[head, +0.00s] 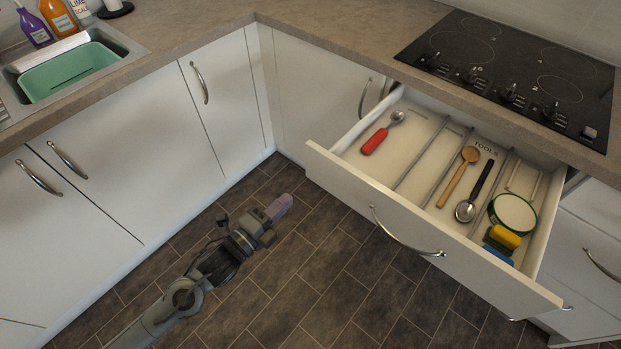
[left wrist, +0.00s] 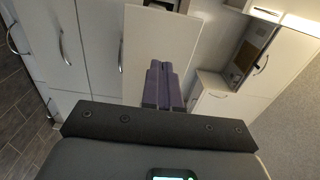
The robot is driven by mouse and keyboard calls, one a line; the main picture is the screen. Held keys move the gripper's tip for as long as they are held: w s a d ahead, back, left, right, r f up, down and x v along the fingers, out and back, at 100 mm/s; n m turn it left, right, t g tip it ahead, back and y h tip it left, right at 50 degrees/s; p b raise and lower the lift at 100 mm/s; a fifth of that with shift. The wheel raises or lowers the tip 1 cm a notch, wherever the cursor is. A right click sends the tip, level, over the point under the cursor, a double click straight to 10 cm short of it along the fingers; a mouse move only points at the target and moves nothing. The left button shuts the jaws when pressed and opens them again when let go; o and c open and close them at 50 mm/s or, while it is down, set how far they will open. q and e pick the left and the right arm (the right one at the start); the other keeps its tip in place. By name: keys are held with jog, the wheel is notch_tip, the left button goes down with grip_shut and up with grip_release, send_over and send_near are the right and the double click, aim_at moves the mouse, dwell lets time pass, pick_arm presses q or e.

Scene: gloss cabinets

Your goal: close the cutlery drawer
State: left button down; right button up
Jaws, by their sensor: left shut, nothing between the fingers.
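The cutlery drawer (head: 345,168) is pulled out below the hob, its white front facing the open floor and its curved metal handle (head: 405,235) on that front. Inside lie a red-handled utensil (head: 375,141), a wooden spoon (head: 452,184), a dark-handled metal spoon (head: 478,192), a round green-rimmed item (head: 513,213) and yellow and blue pieces (head: 503,237). My left gripper (head: 279,206) is shut and empty, above the floor to the left of the drawer, apart from it. Its purple fingers show together in the left wrist view (left wrist: 164,85). My right gripper is not in view.
The worktop (head: 205,28) runs along the back with a sink and green basin (head: 72,72) at left and a black hob (head: 515,68) at right. White cabinets (head: 140,110) line the left. The tiled floor (head: 310,265) before the drawer is clear.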

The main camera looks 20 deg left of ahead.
aim_at(318, 170)
pick_arm(q)
jog(key=b+x, duration=0.1)
jog(key=x, duration=0.9)
jog(key=shift+w+d, duration=0.1)
jog(key=shift+w, duration=0.1)
